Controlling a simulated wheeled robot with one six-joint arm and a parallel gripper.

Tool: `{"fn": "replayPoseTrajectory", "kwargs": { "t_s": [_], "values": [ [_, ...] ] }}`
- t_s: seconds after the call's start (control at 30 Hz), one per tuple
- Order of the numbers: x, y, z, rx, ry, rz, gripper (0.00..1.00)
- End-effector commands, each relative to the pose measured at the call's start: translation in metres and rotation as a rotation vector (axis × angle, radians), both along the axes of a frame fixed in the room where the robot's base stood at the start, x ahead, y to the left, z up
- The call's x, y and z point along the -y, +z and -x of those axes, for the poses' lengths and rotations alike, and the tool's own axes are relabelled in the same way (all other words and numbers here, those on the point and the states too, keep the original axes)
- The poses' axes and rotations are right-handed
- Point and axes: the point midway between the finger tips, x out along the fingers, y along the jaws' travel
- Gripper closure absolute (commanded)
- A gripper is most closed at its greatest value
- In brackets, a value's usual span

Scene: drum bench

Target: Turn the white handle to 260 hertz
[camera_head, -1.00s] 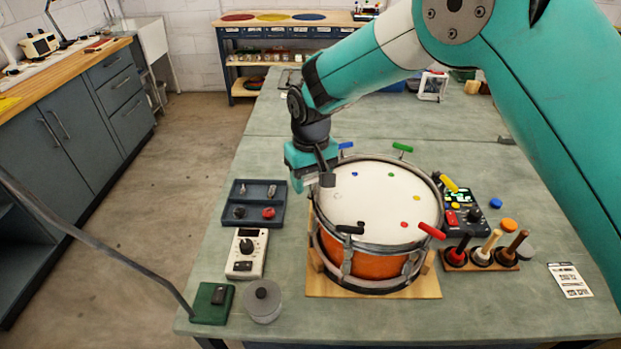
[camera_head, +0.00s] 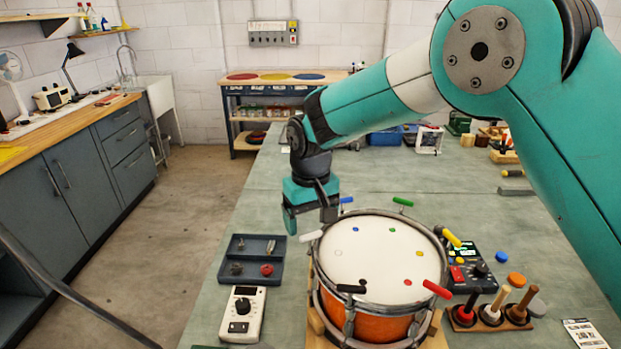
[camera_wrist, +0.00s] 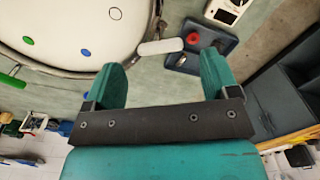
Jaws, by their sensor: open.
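The drum (camera_head: 385,280) has an orange shell and a white head, with coloured handles around its rim. The white handle (camera_head: 311,237) sticks out from the drum's left rim; in the wrist view it (camera_wrist: 160,47) lies just beyond the fingertips, between their lines. My gripper (camera_head: 309,215) is open and empty, above and behind the white handle in the head view. Its two green fingers also show in the wrist view (camera_wrist: 161,70), apart from the handle. The small displays cannot be read.
Blue (camera_head: 346,200), green (camera_head: 402,201), yellow (camera_head: 452,237), red (camera_head: 437,289) and black (camera_head: 350,289) handles ring the drum. A dark tray (camera_head: 250,262) and a white meter (camera_head: 242,313) stand left. A mallet stand (camera_head: 492,318) is at right. The bench behind the drum is mostly clear.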

Motion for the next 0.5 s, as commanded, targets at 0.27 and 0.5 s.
{"fn": "replayPoseTrajectory", "kwargs": {
  "t_s": [0.27, 0.5],
  "values": [
    [0.000, 0.072, -0.001, 0.006, 0.000, -0.004, 0.19],
    [0.000, 0.116, -0.001, 0.003, 0.000, -0.003, 0.19]
  ]
}}
